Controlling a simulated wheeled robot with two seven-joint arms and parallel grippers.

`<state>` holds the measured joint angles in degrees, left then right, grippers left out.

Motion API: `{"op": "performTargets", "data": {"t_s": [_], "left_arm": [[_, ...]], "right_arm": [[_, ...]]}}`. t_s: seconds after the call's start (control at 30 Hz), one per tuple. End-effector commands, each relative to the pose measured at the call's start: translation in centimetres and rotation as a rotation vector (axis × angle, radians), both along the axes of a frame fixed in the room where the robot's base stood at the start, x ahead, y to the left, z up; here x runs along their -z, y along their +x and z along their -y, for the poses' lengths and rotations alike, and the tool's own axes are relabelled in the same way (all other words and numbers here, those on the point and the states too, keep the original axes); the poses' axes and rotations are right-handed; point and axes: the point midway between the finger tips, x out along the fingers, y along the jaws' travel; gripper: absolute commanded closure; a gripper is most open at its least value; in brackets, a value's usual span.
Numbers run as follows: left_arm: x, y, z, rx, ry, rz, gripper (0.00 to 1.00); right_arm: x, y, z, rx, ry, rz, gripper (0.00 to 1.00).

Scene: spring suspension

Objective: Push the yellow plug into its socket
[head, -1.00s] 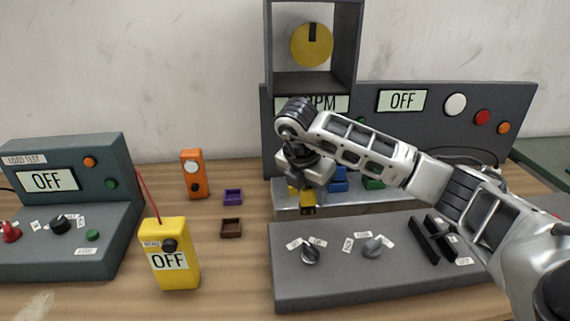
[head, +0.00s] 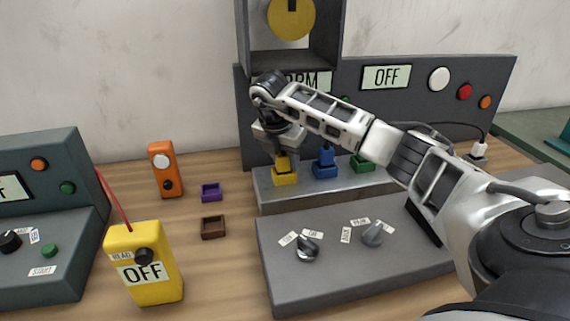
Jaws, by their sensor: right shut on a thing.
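My right gripper (head: 281,153) reaches in from the right and points down at the left end of the metal ledge (head: 262,187). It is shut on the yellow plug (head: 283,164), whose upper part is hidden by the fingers. The plug is upright over the yellow socket (head: 287,180) and appears to meet it. How deep it sits cannot be told. To the right, a blue plug (head: 325,156) stands upright in a blue socket (head: 325,172), and a green block (head: 362,164) is partly behind my arm. My left gripper is out of view.
A grey panel with two knobs (head: 307,248) lies in front of the ledge. A yellow meter reading OFF (head: 146,268), an orange device (head: 165,170) and purple (head: 211,191) and brown (head: 213,227) trays stand left. A dark upright panel (head: 400,105) is behind.

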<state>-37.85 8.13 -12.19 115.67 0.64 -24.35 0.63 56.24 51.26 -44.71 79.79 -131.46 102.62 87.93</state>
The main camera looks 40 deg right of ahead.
Motion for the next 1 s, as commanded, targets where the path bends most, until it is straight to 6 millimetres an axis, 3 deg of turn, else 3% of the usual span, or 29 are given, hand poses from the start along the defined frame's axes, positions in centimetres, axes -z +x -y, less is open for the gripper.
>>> {"op": "performTargets", "data": {"t_s": [0.13, 0.17, 0.2, 0.23, 0.57, 0.77, 1.0], "left_arm": [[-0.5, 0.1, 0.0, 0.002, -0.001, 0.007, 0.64], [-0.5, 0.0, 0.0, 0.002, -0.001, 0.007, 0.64], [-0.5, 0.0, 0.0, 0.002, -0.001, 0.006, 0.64], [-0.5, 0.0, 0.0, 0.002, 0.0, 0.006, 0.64], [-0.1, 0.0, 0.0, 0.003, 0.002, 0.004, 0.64], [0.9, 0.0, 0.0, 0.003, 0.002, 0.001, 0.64], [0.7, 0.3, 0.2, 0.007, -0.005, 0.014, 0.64]], "right_arm": [[-0.1, 0.0, 0.0, 0.0, 0.0, 0.0, 0.87], [-0.1, 0.0, 0.0, 0.0, 0.001, -0.001, 0.56], [-0.1, 0.0, 0.0, 0.0, 0.001, -0.001, 0.45], [-0.1, 0.0, 0.0, 0.0, 0.001, -0.001, 0.42], [-0.4, 0.0, -0.1, 0.0, 0.0, 0.0, 0.42], [-3.0, -0.1, -0.9, -0.001, 0.001, 0.006, 0.42], [-2.9, -1.8, -6.7, -0.007, 0.0, 0.001, 0.42]]}}
